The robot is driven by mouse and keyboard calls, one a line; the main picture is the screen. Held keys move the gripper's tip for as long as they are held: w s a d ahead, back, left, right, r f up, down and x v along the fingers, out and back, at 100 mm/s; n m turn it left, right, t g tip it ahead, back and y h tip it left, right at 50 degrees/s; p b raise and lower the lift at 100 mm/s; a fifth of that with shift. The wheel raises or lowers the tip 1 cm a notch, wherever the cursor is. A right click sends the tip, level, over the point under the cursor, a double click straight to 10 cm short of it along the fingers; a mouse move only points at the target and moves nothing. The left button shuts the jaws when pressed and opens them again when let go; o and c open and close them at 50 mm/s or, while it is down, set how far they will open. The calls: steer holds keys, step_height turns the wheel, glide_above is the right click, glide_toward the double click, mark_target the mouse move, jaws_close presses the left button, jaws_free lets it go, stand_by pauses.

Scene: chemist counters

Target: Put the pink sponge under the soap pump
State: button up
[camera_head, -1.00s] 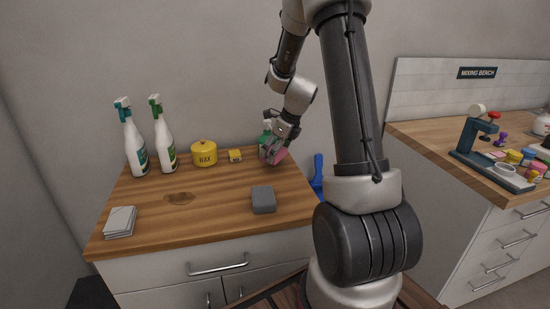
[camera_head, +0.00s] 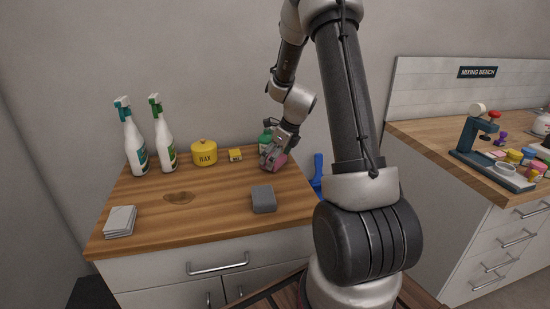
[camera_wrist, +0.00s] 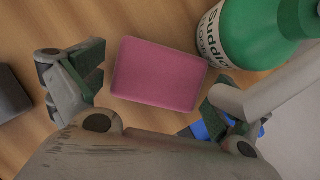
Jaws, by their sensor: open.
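The pink sponge (camera_wrist: 160,73) lies between the spread fingers of my open gripper (camera_wrist: 148,95) in the wrist view. Narrow gaps show between it and the finger pads. It also shows in the head view (camera_head: 281,160), partly hidden by my gripper (camera_head: 272,153). I cannot tell whether it lies flat on the counter. A green bottle with a white label (camera_wrist: 270,28), which I take for the soap pump, stands beside the sponge at the upper right of the wrist view. Its top is out of that view. In the head view the green bottle (camera_head: 265,138) is mostly hidden behind my gripper.
The wooden counter (camera_head: 225,196) holds a grey sponge (camera_head: 263,199), a yellow wax tin (camera_head: 204,153), a small yellow box (camera_head: 235,155), two spray bottles (camera_head: 134,146) and grey cloths (camera_head: 121,221). A blue object (camera_head: 317,172) is right of my gripper.

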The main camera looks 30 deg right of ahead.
steer(key=v, duration=1.2)
steer(key=s+a+r+n, duration=0.6)
steer(key=s+r+n, duration=0.25)
steer(key=n, duration=0.25)
steer(key=s+a+r+n+h, duration=0.1)
steer(key=s+a+n, duration=0.1)
steer(key=s+n, duration=0.7)
steer(key=s+a+r+n+h, duration=0.1)
steer(key=s+r+n, duration=0.1)
steer(key=s+n, duration=0.7)
steer(key=shift+s+a+n, duration=0.3)
steer(key=shift+a+n, duration=0.1)
steer(key=shift+n, duration=0.2)
